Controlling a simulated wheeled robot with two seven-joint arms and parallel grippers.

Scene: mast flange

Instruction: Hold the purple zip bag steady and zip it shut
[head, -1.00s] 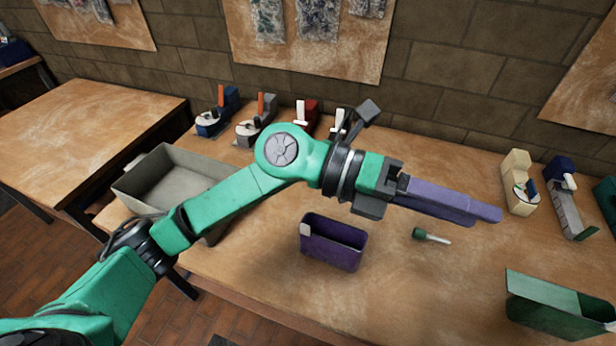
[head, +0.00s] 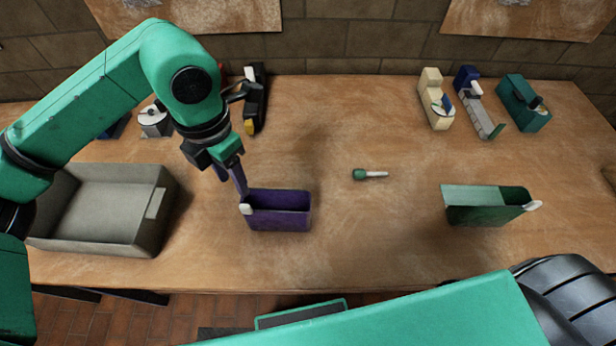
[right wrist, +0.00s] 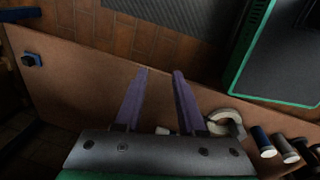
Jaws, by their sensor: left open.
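The purple zip bag (head: 280,222) stands upright on the table in the head view, its top gaping open. A white zip tab (head: 246,209) sits at its left top corner. My left gripper (head: 238,184) is open, with purple fingers pointing down at that left corner, just above the tab. I cannot tell whether they touch the bag. My right gripper (right wrist: 160,72) shows in the right wrist view with its two purple fingers apart and nothing between them. It is over the table edge and floor. The bag is not recognisable in that view.
A grey bin (head: 150,240) stands left of the bag. A green bag (head: 490,212) with a white tab stands to the right. A small green-handled tool (head: 360,174) lies between them. Tape dispensers (head: 436,100) line the back. The table middle is mostly clear.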

